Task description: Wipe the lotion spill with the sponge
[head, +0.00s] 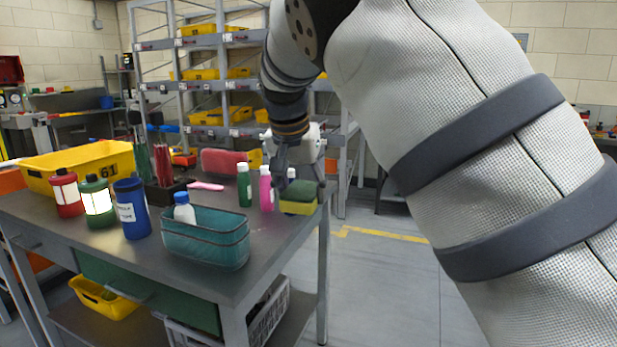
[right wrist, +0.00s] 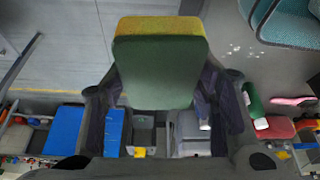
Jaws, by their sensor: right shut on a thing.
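The sponge (head: 299,192), green on one side and yellow on the other, is at the right end of the metal workbench in the head view. My right gripper (head: 284,178) is shut on it. In the right wrist view the sponge (right wrist: 160,65) sits between the two fingers of my right gripper (right wrist: 160,88), green face toward the camera. Small white spots (right wrist: 236,50), which look like the lotion spill, lie on the grey bench top beside the sponge. I cannot make out the spill in the head view. My left gripper is not in view.
A teal basket (head: 205,249) holding a white bottle (head: 184,209) stands at the bench's front edge. Green (head: 244,185) and pink (head: 266,188) bottles stand close left of the sponge. A blue container (head: 132,210) and a yellow bin (head: 40,172) are farther left.

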